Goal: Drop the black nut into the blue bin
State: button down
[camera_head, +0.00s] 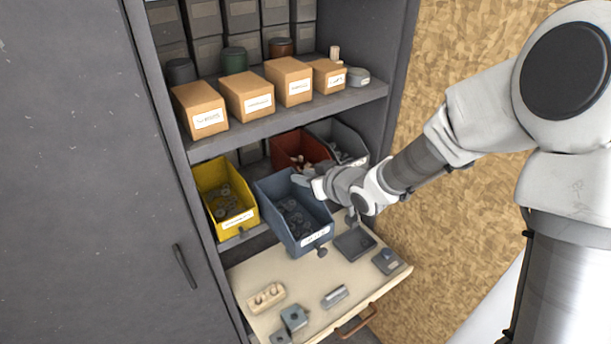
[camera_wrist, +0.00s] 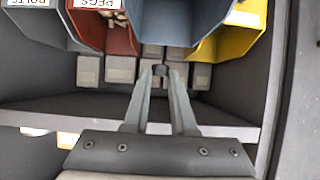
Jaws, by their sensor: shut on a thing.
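The blue bin (camera_head: 272,190) stands on the middle shelf, between the yellow bin and the red bin, and holds several dark parts. It also shows at the top of the wrist view (camera_wrist: 180,22). My gripper (camera_head: 301,181) is at the upper right part of the blue bin in the head view. In the wrist view its two fingers (camera_wrist: 160,74) close on a small dark piece, the black nut (camera_wrist: 160,71), held at the tips. The nut is mostly hidden by the fingers, and I cannot make it out in the head view.
A yellow bin (camera_head: 213,173), a red bin (camera_head: 290,139) and a grey bin (camera_head: 327,128) stand around the blue one. A shelf with cardboard boxes (camera_head: 247,95) is above. Below, an open drawer (camera_head: 262,305) holds blocks and small metal parts.

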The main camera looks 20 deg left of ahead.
notch_tip(320, 180, down, 5)
jog(key=b, duration=0.4)
jog(key=shift+f, duration=0.2)
jog(key=c, duration=0.7)
grip_release()
jog(key=shift+o, duration=0.2)
jog(key=shift+d+r, duration=0.1)
jog(key=p+v, duration=0.2)
jog(key=v, duration=1.5)
jog(key=shift+s, duration=0.2)
